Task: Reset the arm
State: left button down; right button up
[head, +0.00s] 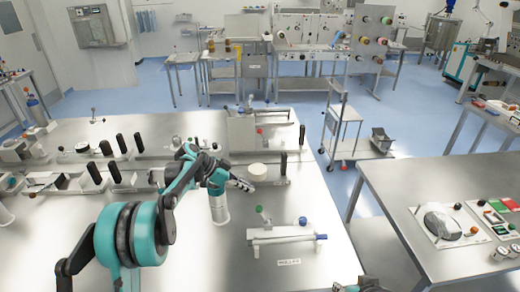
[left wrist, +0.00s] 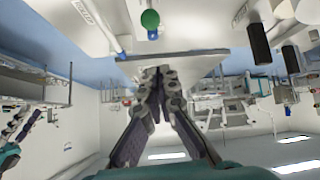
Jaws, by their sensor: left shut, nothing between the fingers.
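My left arm, teal and black, comes in from the left in the head view and reaches over the steel table (head: 285,215). Its gripper (head: 243,184) points right, just left of a round cream disc (head: 257,169) and beyond a white cylinder (head: 220,208). In the left wrist view the two fingers (left wrist: 160,72) meet at their tips, shut with nothing between them. At the bottom edge of the head view, a small grey and teal part shows; I cannot make out my right gripper there.
A fixture with green and blue knobs (head: 281,235) stands at the front of the table. Black upright handles (head: 121,144) stand at the left. A raised metal fixture (head: 258,132) is behind the gripper. A second table (head: 400,190) with devices is at the right. A trolley (head: 345,125) stands between.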

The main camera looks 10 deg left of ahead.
pick_arm(q)
jog(key=s+r+n+t+y+b, duration=0.15)
jog(key=s+n+y+b, duration=0.55)
jog(key=s, duration=1.1)
jog(key=s+a+f+n+t+y+b, duration=0.1)
jog(key=s+a+f+n, duration=0.1)
jog(key=s+f, duration=0.3)
jog(key=s+a+f+n+t+y+b, duration=0.1)
jog(key=s+a+f+n+t+b, duration=0.1)
jog(key=s, duration=0.9)
notch_tip(320, 180, down, 3)
jog(key=a+n, duration=0.1)
jog(key=n, duration=0.1)
jog(key=shift+s+n, duration=0.3)
jog(key=shift+n, duration=0.1)
